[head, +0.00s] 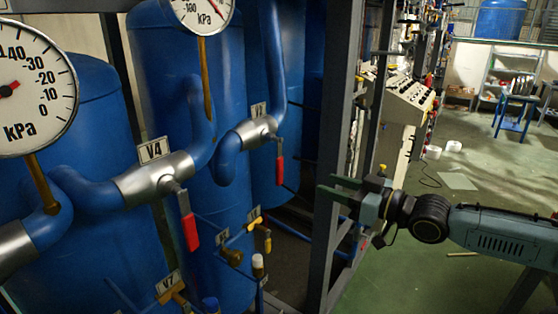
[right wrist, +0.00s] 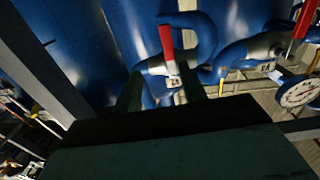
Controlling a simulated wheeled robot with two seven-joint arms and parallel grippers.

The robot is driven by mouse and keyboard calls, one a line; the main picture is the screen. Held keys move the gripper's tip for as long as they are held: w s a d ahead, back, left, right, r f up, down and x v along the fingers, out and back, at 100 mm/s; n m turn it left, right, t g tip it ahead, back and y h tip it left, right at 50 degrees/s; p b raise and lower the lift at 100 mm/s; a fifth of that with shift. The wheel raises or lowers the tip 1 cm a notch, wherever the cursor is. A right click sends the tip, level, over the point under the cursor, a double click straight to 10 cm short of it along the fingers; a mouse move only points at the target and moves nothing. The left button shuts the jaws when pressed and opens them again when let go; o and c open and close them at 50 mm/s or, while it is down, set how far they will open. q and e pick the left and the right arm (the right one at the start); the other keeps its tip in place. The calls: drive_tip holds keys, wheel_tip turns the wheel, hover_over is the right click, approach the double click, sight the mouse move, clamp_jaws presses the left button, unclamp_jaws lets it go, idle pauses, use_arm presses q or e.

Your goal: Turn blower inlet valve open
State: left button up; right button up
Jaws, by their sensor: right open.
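Several labelled valves sit on blue pipes; I cannot tell from the labels which is the blower inlet valve. The V4 valve (head: 157,179) has a red lever (head: 189,222) hanging down. A second grey valve (head: 254,131) to its right has a red lever (head: 279,162) also hanging down. My right gripper (head: 334,187) is open and empty, right of both levers, by the dark frame post. In the right wrist view, a red lever (right wrist: 167,42) shows beyond and between my open fingers (right wrist: 158,84), apart from them. My left gripper is not in view.
A dark upright post (head: 336,130) stands beside my right gripper. Pressure gauges (head: 32,92) and blue tanks (head: 190,80) fill the left. Small yellow-handled valves (head: 262,238) sit low. A control console (head: 405,100) stands behind; green floor at the right is mostly clear.

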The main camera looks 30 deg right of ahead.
sight(282, 168)
drive_tip(key=shift+s+a+r+b+x, duration=0.15)
drive_tip(key=shift+a+r+x, duration=0.1)
drive_tip(key=shift+x, duration=1.15)
drive_tip(key=shift+a+r+b+x, duration=0.1)
drive_tip(key=shift+a+r+x, duration=0.1)
drive_tip(key=shift+x, duration=1.25)
drive_tip(key=shift+s+a+r+b+x, duration=0.15)
drive_tip(key=shift+r+x, duration=0.1)
drive_tip(key=shift+x, duration=1.15)
drive_tip(key=shift+p+x, duration=0.45)
drive_tip(key=shift+x, duration=2.3)
drive_tip(key=shift+s+f, duration=0.1)
clamp_jaws()
